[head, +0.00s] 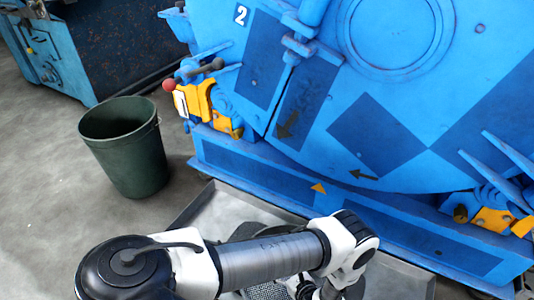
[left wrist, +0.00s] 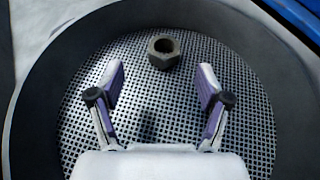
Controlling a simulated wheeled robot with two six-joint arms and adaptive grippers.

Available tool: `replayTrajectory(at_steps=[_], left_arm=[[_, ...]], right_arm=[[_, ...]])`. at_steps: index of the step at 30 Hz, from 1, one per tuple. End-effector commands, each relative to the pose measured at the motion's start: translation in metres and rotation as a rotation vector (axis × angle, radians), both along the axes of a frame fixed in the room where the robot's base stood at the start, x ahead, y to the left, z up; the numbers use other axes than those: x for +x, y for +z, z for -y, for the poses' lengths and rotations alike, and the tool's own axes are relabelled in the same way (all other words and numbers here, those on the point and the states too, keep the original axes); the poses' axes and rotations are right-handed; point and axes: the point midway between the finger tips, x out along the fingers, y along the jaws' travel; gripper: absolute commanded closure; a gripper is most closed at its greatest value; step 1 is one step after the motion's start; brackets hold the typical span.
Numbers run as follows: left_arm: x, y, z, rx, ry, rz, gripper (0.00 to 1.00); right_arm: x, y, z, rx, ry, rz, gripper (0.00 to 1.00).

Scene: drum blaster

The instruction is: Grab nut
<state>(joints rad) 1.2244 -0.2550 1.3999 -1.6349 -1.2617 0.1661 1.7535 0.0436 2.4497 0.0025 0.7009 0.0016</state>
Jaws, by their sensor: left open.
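In the left wrist view a grey-brown hex nut (left wrist: 163,52) with a round hole lies on a perforated metal mesh inside a round dark-rimmed basket (left wrist: 36,95). My left gripper (left wrist: 162,78) is open and empty above the mesh. The nut shows just beyond the fingertips, roughly centred between them, and does not appear to be gripped. In the head view my left arm covers much of the basket, and only part of its mesh (head: 268,291) shows. The nut is hidden there, and my left gripper is mostly cut off at the bottom edge.
A large blue drum blaster (head: 375,135) with orange latches stands behind a grey metal tray (head: 203,207). A dark green bin (head: 125,150) stands on the concrete floor at left. Bare floor lies around the bin. The basket's raised wall surrounds the gripper.

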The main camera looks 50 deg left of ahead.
Motion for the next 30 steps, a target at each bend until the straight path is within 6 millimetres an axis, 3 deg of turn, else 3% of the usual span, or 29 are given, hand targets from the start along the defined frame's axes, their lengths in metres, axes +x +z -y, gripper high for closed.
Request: replayTrajectory(at_steps=[1, 11, 16, 19, 25, 26, 30], left_arm=[[0.002, -0.019, 0.001, 0.003, -0.008, 0.006, 0.23], [0.012, -0.031, -0.027, 0.009, -0.011, 0.009, 0.23], [0.020, -0.047, -0.052, 0.008, -0.008, 0.009, 0.23], [0.023, -0.049, -0.065, 0.007, -0.009, 0.008, 0.23], [0.024, -0.046, -0.068, 0.006, -0.013, 0.008, 0.23], [0.024, -0.046, -0.068, 0.006, -0.013, 0.008, 0.26], [0.024, -0.046, -0.067, 0.006, -0.012, 0.008, 0.76]], right_arm=[[0.000, -0.020, 0.000, 0.000, -0.001, 0.001, 0.69], [0.001, -0.035, 0.001, 0.000, -0.004, 0.003, 0.69], [0.003, -0.060, 0.001, -0.001, -0.006, 0.010, 0.69], [0.006, -0.065, 0.001, -0.003, 0.000, 0.018, 0.69], [0.007, -0.063, 0.001, -0.004, 0.001, 0.020, 0.69], [0.007, -0.063, 0.001, -0.004, 0.001, 0.020, 0.69], [0.007, -0.063, 0.001, -0.004, 0.001, 0.020, 0.69]])
